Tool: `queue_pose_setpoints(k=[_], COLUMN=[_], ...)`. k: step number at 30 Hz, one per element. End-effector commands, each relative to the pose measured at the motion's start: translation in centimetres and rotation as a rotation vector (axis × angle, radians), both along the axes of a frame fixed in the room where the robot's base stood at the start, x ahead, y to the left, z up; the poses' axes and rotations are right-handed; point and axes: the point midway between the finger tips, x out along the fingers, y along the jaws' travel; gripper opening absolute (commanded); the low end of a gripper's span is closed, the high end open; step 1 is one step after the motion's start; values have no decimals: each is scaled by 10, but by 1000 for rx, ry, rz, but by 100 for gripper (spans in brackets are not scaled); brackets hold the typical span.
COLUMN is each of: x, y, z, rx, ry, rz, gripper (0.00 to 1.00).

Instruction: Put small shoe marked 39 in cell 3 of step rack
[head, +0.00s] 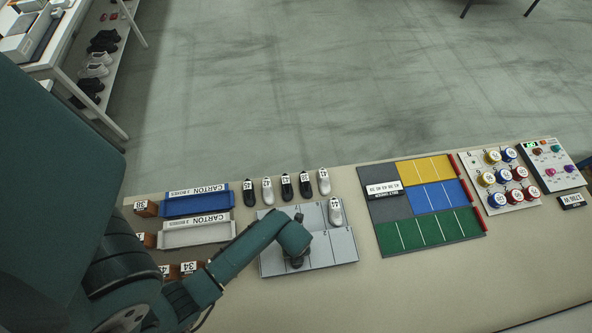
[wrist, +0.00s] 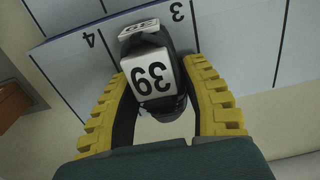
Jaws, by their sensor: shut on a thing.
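My gripper (wrist: 158,72) has yellow ribbed fingers closed on both sides of a small dark shoe (wrist: 174,105) with white labels reading 39. The step rack (head: 346,250) is a light blue-grey stepped board with dark cell lines; it also fills the upper part of the wrist view (wrist: 236,50). In the wrist view the shoe lies over the strip between the figures 4 and 3, beside the 3. Whether it touches the rack is unclear. In the head view my gripper (head: 296,262) is over the rack's front part, and my arm hides part of the rack.
A white shoe (head: 335,212) stands at the rack's back right. Several numbered shoes (head: 287,187) stand in a row behind it. Blue (head: 196,204) and white (head: 190,236) carton trays lie left. A coloured mat (head: 425,242) lies right. The table front is clear.

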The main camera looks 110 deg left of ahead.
Motion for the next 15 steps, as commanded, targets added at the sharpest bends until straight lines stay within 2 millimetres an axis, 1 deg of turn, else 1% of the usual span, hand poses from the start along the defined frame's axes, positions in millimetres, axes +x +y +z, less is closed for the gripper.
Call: queue_pose_setpoints(k=[2,3,5,6,7,15], x=[0,0,0,0,0,0], y=[0,0,0,0,0,0], z=[-2,-3,-2,-2,-2,-1], rx=[0,0,0,0,0,0], ry=[0,0,0,0,0,0], rz=[0,0,0,0,0,0], gripper=[9,47,59,66,69,69])
